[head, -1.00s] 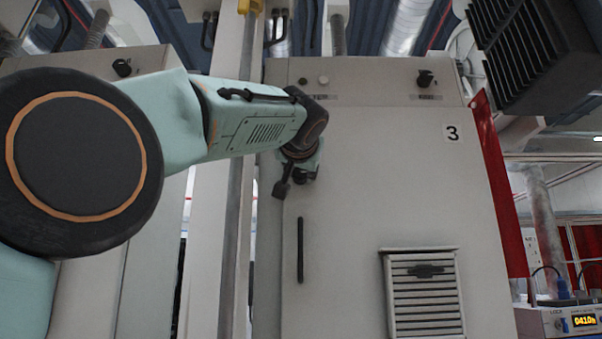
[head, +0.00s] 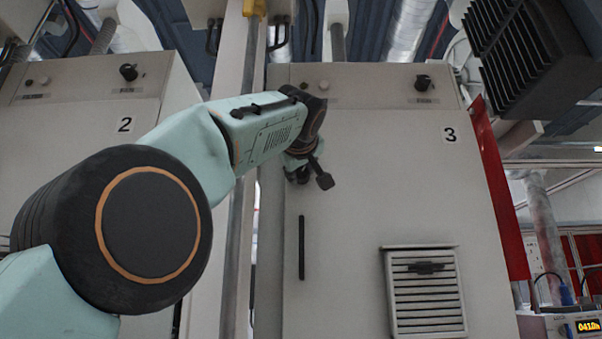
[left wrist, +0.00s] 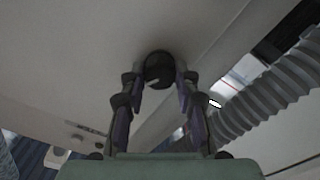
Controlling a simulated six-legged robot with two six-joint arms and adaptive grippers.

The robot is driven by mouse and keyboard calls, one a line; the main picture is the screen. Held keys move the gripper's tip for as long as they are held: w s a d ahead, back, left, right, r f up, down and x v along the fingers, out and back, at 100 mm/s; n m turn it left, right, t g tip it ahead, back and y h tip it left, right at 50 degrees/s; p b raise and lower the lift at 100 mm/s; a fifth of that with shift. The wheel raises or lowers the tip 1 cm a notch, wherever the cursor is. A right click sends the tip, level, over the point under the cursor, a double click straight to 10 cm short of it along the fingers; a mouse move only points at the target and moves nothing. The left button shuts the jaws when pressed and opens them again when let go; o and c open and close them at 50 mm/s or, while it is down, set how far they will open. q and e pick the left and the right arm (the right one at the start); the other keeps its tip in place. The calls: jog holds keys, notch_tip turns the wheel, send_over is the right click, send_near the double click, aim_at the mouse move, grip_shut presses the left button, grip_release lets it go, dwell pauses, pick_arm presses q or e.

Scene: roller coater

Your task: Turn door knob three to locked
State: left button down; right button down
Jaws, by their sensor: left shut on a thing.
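Cabinet three (head: 370,200) is a pale grey cabinet with a "3" label on its door. The dark round door knob three (left wrist: 159,68) shows between my fingertips in the left wrist view. My left gripper (head: 304,174) is at the left edge of this door, above the long black vertical handle (head: 301,248). It also shows in the left wrist view (left wrist: 160,80), shut on the knob with a finger on each side. In the head view the gripper and wrist mostly hide the knob, and its lock marking cannot be read. My right gripper is not in view.
Cabinet two (head: 70,190) stands to the left, past a pale upright post (head: 225,60). A louvred vent (head: 428,295) is low on door three. A dark finned box (head: 530,60) hangs at upper right. A ribbed hose (left wrist: 250,105) runs beside the gripper in the wrist view.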

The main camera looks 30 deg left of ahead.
pick_arm(q)
jog(key=n, duration=0.5)
jog(key=shift+f+n+b, duration=0.2)
jog(key=shift+n+b, duration=0.15)
jog(key=shift+n, duration=0.35)
jog(key=c, duration=1)
grip_release()
jog(key=shift+w, duration=0.2)
jog(key=shift+s+r, duration=0.1)
jog(key=shift+s, duration=0.15)
